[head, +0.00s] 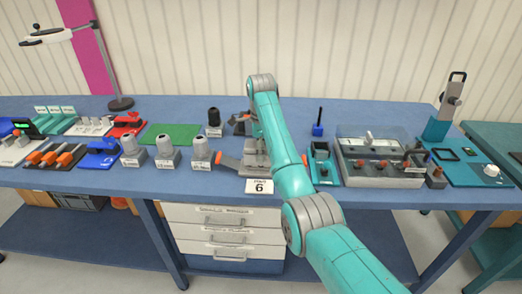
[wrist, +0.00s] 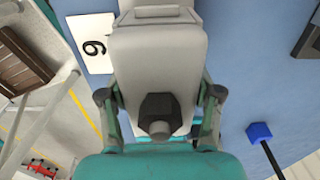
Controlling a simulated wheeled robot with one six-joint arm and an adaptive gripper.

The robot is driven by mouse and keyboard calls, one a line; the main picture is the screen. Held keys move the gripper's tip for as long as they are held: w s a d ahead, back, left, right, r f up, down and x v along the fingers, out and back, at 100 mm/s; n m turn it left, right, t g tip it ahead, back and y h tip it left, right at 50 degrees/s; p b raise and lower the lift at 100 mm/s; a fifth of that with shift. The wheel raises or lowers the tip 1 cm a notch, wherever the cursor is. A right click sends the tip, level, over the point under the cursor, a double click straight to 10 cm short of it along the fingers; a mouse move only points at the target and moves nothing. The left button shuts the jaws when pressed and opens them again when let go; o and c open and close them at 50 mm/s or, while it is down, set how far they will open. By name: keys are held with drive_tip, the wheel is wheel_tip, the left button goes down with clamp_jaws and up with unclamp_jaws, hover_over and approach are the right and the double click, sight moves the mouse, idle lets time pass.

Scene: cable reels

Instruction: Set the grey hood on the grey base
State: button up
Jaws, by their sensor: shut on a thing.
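The grey hood (wrist: 157,62) is a blocky housing with a dark hexagonal nut and stub facing the wrist camera. My gripper (wrist: 160,102) is shut on it, with one finger on each side. In the head view, the grey base (head: 254,162) sits near the bench's front edge, behind a card marked 6, with an orange lever at its left. My arm covers much of this spot in the head view. A grey edge (wrist: 157,14) shows beyond the hood in the wrist view. I cannot tell whether hood and base touch.
The card (head: 259,186) lies at the front edge. Other grey hoods (head: 165,152) and a black hood (head: 214,122) stand to the left. A small teal fixture (head: 321,165) and a clear-lidded box (head: 375,150) are right.

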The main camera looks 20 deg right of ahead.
drive_tip(key=shift+f, duration=1.2)
drive_tip(key=o, duration=1.4)
